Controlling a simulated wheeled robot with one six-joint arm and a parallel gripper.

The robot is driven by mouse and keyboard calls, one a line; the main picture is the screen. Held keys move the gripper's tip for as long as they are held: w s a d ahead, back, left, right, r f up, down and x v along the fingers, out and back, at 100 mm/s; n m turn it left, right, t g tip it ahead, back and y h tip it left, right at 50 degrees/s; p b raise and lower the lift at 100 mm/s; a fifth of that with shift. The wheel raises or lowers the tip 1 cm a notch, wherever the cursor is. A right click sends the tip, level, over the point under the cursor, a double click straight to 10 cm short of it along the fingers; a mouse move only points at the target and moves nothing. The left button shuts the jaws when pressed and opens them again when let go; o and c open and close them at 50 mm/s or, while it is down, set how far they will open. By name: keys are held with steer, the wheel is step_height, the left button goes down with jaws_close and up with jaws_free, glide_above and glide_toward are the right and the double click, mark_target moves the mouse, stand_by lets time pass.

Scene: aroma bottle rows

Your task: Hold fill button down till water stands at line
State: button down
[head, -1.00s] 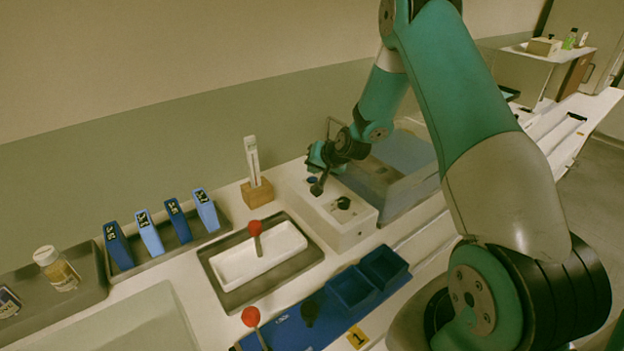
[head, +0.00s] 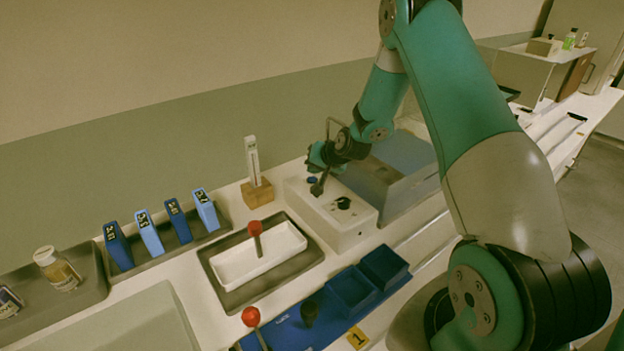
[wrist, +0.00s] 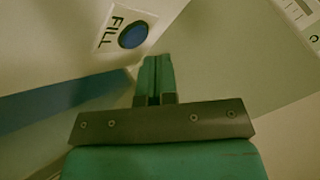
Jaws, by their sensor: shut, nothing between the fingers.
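The blue fill button (wrist: 132,35) sits beside the word FILL on the pale top of the white box (head: 345,232). In the head view the button (head: 312,180) shows as a small blue spot at the box's back left. My gripper (wrist: 154,62) is shut and empty, its fingertips just beside the button in the wrist view. In the head view my gripper (head: 317,190) is over the box near the button. I cannot tell whether the tips touch the box. A grey-blue tank (head: 408,172) stands behind and right of the box. I cannot make out its water line.
A thermometer-like stick stands in a wooden block (head: 257,191) left of the box. A white tray (head: 262,262) with a red-knobbed tool lies in front, near a blue tray (head: 322,322).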

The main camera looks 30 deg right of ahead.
mark_target(314, 178)
steer(key=shift+f, duration=0.15)
steer(key=shift+f+b, duration=0.3)
steer(key=shift+b, duration=0.15)
steer(key=shift+f+b, duration=0.35)
steer(key=shift+f, duration=0.05)
stand_by(0.6)
steer(key=shift+r, duration=0.1)
stand_by(0.5)
steer(key=shift+r+p, duration=0.5)
steer(key=shift+r, duration=0.25)
steer(key=shift+r+p, duration=1.65)
steer(key=shift+r, duration=0.9)
